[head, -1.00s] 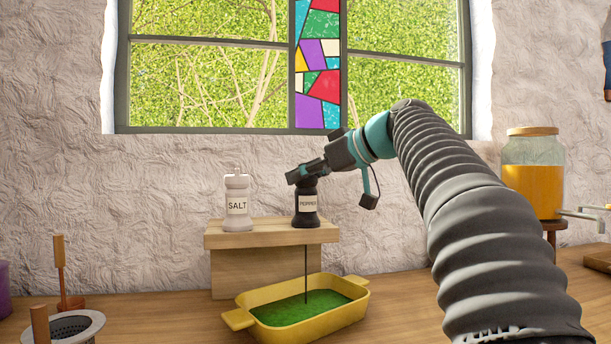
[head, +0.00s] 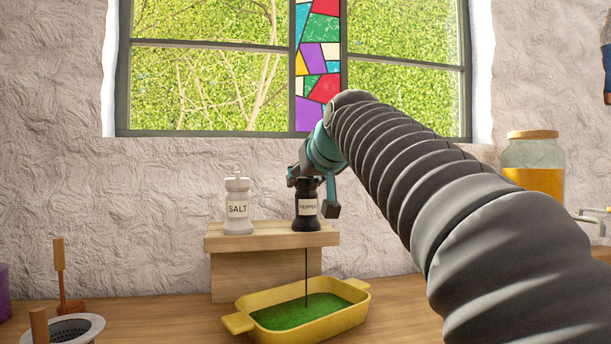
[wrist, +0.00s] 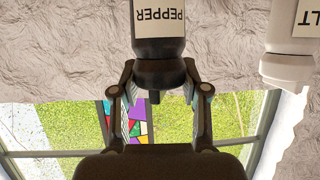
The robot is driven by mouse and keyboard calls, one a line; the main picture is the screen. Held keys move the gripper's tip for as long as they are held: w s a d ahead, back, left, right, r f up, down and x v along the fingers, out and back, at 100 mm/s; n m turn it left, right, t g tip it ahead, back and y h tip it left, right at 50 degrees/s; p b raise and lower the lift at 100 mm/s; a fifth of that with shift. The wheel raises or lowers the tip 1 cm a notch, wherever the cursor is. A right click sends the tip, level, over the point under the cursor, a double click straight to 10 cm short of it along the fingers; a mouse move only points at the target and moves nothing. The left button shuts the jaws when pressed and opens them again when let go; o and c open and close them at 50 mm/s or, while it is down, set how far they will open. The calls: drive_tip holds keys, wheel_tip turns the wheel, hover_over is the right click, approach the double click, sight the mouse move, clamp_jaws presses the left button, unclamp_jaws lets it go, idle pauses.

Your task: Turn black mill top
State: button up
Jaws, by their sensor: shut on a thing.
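The black pepper mill (head: 306,211) stands upright on a small wooden shelf (head: 225,240), with a cream PEPPER label on its front. In the head view the mill top is mostly hidden by my gripper.
A white salt mill (head: 237,212) stands on the shelf to the left, close by. A thin dark line runs from the shelf down to a yellow dish (head: 243,321) with green contents. A jar of orange liquid (head: 533,180) is at the right.

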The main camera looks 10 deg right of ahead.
drive_tip(key=m+h, duration=0.4)
drive_tip(key=shift+a+g+h, duration=0.1)
drive_tip(key=shift+g+h, duration=0.2)
drive_tip(key=m+g+h, duration=0.1)
drive_tip(key=m+h, duration=0.2)
drive_tip(key=h, duration=0.1)
drive_tip(key=shift+m+g+p, duration=0.35)
drive_tip(key=shift+m+g, duration=0.05)
drive_tip(key=m+g+h, duration=0.2)
drive_tip(key=shift+m+h, duration=0.3)
drive_tip(key=shift+m, duration=0.1)
drive_tip(key=shift+f+m+g+h+p, duration=0.15)
drive_tip(key=shift+m+g+h+p, duration=0.2)
drive_tip(key=shift+m+g+h, duration=1.1)
drive_tip(key=shift+m+g+y, duration=0.25)
drive_tip(key=shift+m+g, duration=0.2)
drive_tip(key=shift+g, duration=0.2)
drive_tip(key=o, duration=1.2)
drive_tip(key=shift+d, duration=0.2)
